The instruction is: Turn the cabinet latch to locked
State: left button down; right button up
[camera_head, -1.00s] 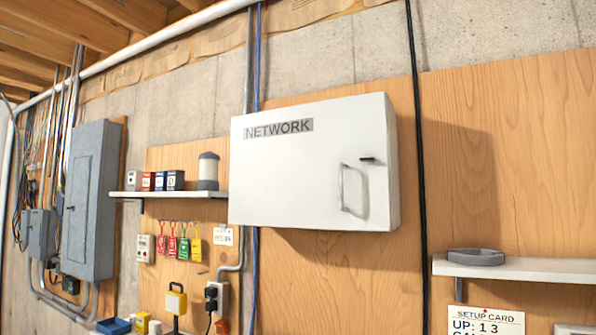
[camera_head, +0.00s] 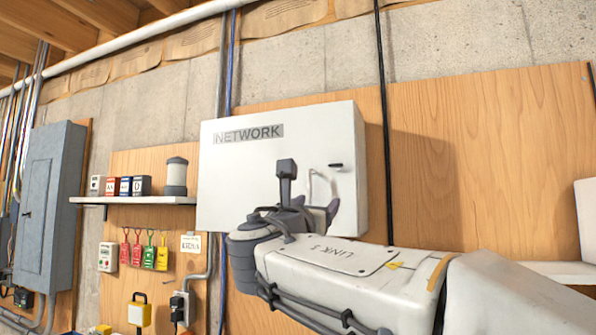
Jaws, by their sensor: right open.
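The white cabinet marked NETWORK (camera_head: 228,175) hangs on the wooden panel with its door shut. Its latch (camera_head: 336,165) is a small dark bar lying about level near the door's right side. The pale upright door handle (camera_head: 312,183) is just below and left of the latch, partly hidden by my gripper. My right gripper (camera_head: 309,194) is in front of the door's lower right part, below the latch in the picture. It is open, with nothing seen between its fingers. Whether it touches the handle or door cannot be told. My left gripper is out of view.
A shelf (camera_head: 170,200) left of the cabinet carries small boxes and a lantern (camera_head: 176,177); coloured tags (camera_head: 149,252) hang below. A grey electrical panel (camera_head: 48,205) is at far left. A black cable (camera_head: 384,120) runs down just right of the cabinet.

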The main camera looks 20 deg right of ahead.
jog(key=h, duration=0.2)
send_near(335, 166)
jog(key=shift+n+t, duration=0.3)
jog(key=shift+n, duration=0.1)
jog(key=p+x, duration=0.4)
jog(key=x, duration=0.3)
jog(key=shift+w+d+p, duration=0.15)
jog(key=shift+d+p, duration=0.1)
jog(key=shift+p, duration=0.15)
jog(key=shift+w+d+r+y, duration=0.15)
jog(key=shift+w+d+y, duration=0.15)
jog(key=shift+w+d, duration=0.1)
grip_shut()
